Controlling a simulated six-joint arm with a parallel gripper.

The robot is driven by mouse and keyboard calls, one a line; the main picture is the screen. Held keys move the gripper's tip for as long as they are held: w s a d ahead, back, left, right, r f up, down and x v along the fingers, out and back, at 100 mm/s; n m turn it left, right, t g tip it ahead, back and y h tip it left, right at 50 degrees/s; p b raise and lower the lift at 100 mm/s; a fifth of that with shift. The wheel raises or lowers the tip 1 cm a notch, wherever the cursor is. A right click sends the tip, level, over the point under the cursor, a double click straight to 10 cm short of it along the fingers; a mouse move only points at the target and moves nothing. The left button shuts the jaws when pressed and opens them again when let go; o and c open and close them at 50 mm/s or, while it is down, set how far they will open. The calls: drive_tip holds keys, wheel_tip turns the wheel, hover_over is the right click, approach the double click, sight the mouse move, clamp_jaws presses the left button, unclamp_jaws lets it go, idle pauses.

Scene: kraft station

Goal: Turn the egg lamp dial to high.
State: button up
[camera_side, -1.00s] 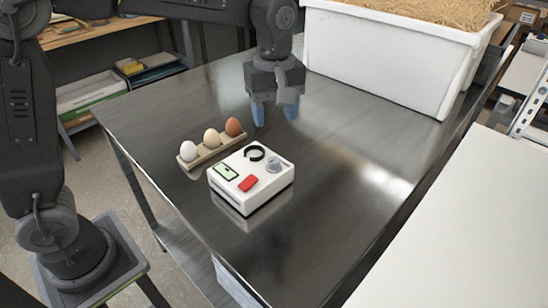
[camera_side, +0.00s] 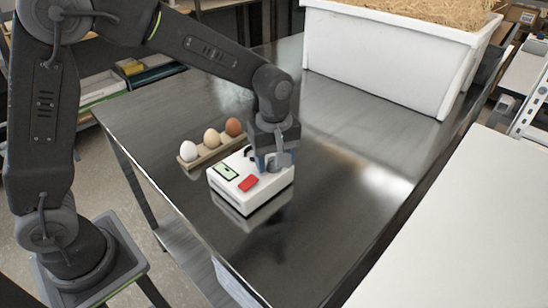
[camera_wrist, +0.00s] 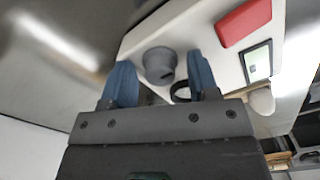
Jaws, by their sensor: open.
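The egg lamp (camera_side: 228,197) is a white box on the steel table, with a small green-lit screen (camera_side: 227,172), a red switch (camera_side: 248,183) and a black ring on top. Its grey dial (camera_wrist: 160,65) shows in the wrist view but is hidden behind my gripper in the side view. My gripper (camera_side: 271,163) points down over the dial's corner of the box. In the wrist view my gripper (camera_wrist: 161,75) is open, with one blue finger on each side of the dial. I cannot tell whether the fingers touch it. The black ring (camera_wrist: 181,91) is partly hidden by a finger.
A wooden holder (camera_side: 187,165) with a white, a cream and a brown egg (camera_side: 233,126) stands close beside the box. A large white tub (camera_side: 380,55) of straw stands at the back. The table (camera_side: 340,190) right of the box is clear.

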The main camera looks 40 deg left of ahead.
drive_tip(key=c, duration=0.9)
drive_tip(key=shift+c, duration=0.2)
drive_tip(key=shift+m, duration=0.4)
drive_tip(key=m, duration=0.5)
drive_tip(key=shift+m, duration=0.3)
drive_tip(key=m, duration=0.5)
drive_tip(key=shift+m, duration=0.4)
drive_tip(key=o, duration=0.9)
drive_tip(key=shift+o, duration=0.2)
